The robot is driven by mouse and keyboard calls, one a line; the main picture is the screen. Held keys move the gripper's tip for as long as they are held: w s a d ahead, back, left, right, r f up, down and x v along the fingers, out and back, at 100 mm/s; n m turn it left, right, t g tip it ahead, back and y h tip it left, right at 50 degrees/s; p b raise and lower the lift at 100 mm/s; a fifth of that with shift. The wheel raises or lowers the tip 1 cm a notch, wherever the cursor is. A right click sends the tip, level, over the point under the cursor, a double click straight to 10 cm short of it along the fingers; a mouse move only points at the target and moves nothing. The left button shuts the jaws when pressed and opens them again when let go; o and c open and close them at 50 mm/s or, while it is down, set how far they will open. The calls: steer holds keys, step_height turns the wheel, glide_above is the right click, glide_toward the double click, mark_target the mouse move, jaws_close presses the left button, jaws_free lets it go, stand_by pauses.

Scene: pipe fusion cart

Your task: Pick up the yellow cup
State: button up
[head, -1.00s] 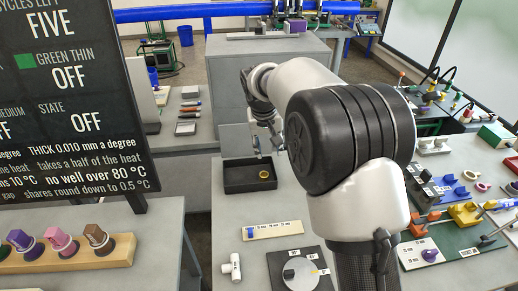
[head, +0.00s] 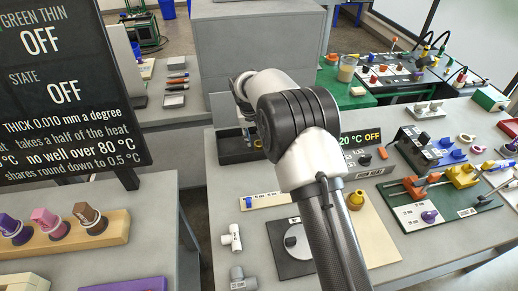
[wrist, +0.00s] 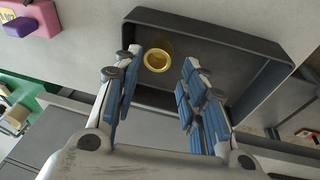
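The yellow cup (wrist: 157,61) is a small round cup, seen from above in the wrist view. It sits in a dark, shallow tray (wrist: 226,31), near one wall. It also shows in the head view as a small yellow spot (head: 257,143) in the tray (head: 233,157), partly hidden by my arm. My gripper (wrist: 162,68) is open, with blue-grey finger pads on either side of the cup in the picture. I see no contact with the cup. In the head view my gripper (head: 247,130) is over the tray and mostly hidden behind my wrist.
A beige board with another yellow piece (head: 355,199) lies right of my arm. A grey cabinet (head: 255,55) stands behind the tray. Equipment crowds the right bench.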

mark_target(258, 141)
steer(key=b+x, duration=0.2)
steer(key=x, duration=0.3)
steer(key=shift+w+f, duration=0.1)
steer(key=shift+w, duration=0.15)
steer(key=shift+c, duration=0.5)
steer(key=c, duration=0.6)
steer(key=shift+r, duration=0.2)
steer(key=shift+c, duration=0.2)
